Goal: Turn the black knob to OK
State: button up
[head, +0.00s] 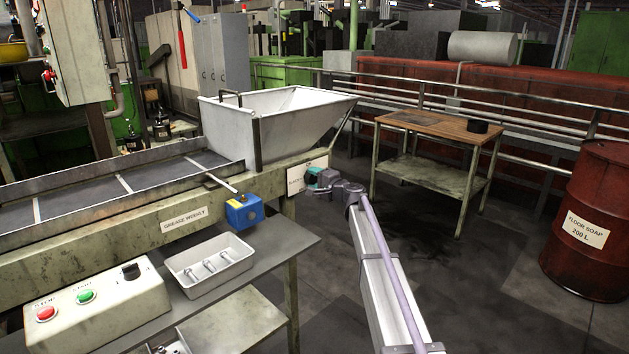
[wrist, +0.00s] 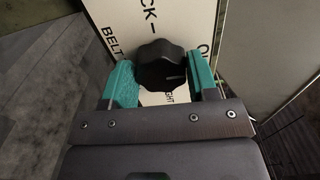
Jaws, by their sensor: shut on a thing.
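The black knob (wrist: 161,62) is lobed and sits on a white plate (wrist: 128,22) with black lettering. In the wrist view it lies between the two teal fingers of my gripper (wrist: 161,75), which is shut on it. Parts of words such as "CK", "BELT" and "GHT" show around it; the rest is covered. In the head view my gripper (head: 319,178) is at the white plate (head: 296,179) on the conveyor's end, below the hopper, and the knob is hidden there. The knob's pointing direction cannot be told.
A blue box (head: 243,213) with a rod sits on the conveyor side, left of my gripper. Below are a white tray (head: 209,265) with bolts and a control box (head: 100,305) with buttons and a switch. A wooden-topped table (head: 430,124) and red drum (head: 592,220) stand right.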

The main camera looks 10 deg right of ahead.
jog(key=o, duration=0.9)
jog(key=v, duration=1)
jog(key=shift+s+d, duration=0.25)
jog(key=shift+s, duration=0.1)
